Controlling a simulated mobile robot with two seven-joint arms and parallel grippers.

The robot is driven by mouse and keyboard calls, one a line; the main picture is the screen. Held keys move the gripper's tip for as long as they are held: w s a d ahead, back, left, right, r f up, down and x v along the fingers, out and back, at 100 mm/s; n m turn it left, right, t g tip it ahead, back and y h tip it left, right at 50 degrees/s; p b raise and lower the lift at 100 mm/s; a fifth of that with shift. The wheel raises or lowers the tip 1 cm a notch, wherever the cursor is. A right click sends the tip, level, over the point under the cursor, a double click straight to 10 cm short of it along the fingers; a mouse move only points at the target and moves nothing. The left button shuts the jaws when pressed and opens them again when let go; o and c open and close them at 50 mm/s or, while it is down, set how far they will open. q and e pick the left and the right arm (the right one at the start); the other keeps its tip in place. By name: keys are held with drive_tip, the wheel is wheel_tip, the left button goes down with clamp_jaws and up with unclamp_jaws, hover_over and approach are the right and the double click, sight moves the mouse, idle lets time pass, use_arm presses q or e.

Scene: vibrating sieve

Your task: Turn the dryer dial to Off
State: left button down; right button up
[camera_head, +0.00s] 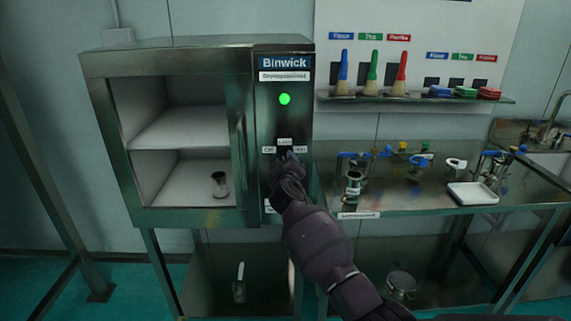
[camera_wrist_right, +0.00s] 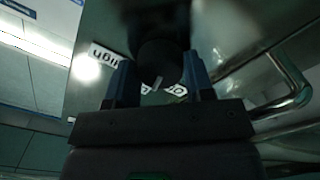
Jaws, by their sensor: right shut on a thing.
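The dryer (camera_head: 283,185) stands at centre left with its labelled control panel facing me. The dark round dial (camera_wrist_right: 160,60) shows between my right gripper's fingers in the right wrist view. Its white pointer mark faces the picture's bottom, near a partly hidden label. The High label (camera_wrist_right: 104,55) shows upside down to the left. In the head view the Off label (camera_head: 268,150) is left of the Low label (camera_head: 285,142). My right gripper (camera_head: 286,156) is shut on the dial and hides it there; it also shows in the wrist view (camera_wrist_right: 161,82). My left gripper is not in view.
A green light (camera_head: 284,99) glows above the dial. The dryer chamber is open, with a metal vessel (camera_head: 219,184) on its lower level. A steel bench (camera_head: 400,204) with sieve parts and a white tray (camera_head: 472,194) stands to the right. A bent metal handle (camera_wrist_right: 290,80) is near my wrist.

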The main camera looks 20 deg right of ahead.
drive_tip(key=n+p, duration=0.1)
drive_tip(key=n, duration=0.2)
drive_tip(key=shift+n, duration=0.4)
drive_tip(key=n+p, duration=0.1)
drive_tip(key=n, duration=0.3)
drive_tip(key=shift+n, duration=0.3)
drive_tip(key=o, duration=0.9)
drive_tip(key=shift+s, duration=0.1)
